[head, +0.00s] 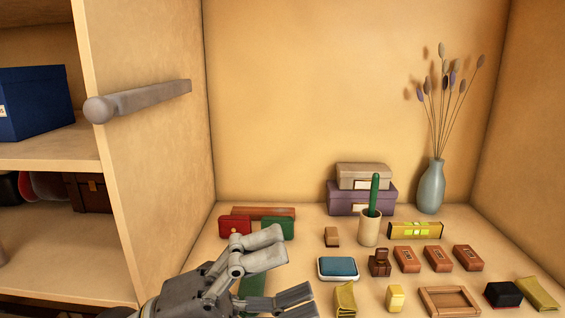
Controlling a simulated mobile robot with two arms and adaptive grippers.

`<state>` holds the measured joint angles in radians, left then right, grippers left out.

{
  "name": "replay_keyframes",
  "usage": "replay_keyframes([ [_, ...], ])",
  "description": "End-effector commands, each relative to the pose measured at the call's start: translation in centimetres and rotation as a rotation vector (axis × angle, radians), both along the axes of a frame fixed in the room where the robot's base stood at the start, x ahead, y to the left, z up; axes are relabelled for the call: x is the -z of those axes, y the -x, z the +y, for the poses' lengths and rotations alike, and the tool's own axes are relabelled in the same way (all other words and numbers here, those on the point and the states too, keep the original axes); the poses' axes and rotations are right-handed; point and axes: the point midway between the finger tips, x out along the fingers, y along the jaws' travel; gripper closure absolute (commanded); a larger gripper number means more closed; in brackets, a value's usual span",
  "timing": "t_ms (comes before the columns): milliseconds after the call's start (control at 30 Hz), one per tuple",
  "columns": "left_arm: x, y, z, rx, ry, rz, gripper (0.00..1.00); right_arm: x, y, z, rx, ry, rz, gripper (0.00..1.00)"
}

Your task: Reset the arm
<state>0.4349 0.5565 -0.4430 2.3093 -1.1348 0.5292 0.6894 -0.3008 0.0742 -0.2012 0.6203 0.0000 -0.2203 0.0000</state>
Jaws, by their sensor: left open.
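My left gripper (284,273) comes in from the lower left of the head view. Its fingers are spread apart, with nothing seen between them. It is over the left part of the shelf surface (390,275), in front of a red box (235,225) and a green box (278,227). Another green item (252,287) is partly hidden behind its fingers. My right gripper is not in view.
A tall vase (430,188) stands at back right. A rail (140,100) juts from the left divider.

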Motion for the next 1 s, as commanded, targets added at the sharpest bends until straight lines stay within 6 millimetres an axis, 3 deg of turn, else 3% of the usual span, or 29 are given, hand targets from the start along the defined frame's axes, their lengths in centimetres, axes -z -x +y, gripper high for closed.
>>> replay_keyframes([
  [167,-1.9,-4.0,4.5,-0.176,0.346,0.222,0.2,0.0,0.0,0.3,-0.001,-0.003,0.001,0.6],
  [267,-1.0,-6.8,7.8,-0.306,0.501,0.37,0.2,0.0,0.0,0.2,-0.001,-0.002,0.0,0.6],
  [367,1.6,-9.5,11.2,-0.451,0.626,0.534,0.2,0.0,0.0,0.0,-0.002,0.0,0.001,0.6],
  [500,7.7,-12.0,15.8,-0.675,0.745,0.791,0.2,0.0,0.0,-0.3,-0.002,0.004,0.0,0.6],
  [667,17.5,-12.1,19.9,-0.939,0.793,1.121,0.2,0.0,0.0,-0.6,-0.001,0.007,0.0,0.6],
  [833,28.7,-7.9,22.2,-1.201,0.733,1.504,0.2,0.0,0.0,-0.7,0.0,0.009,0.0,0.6],
  [1000,37.3,-0.9,22.4,-1.386,0.581,1.855,0.2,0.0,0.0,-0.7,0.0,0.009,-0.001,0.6],
])
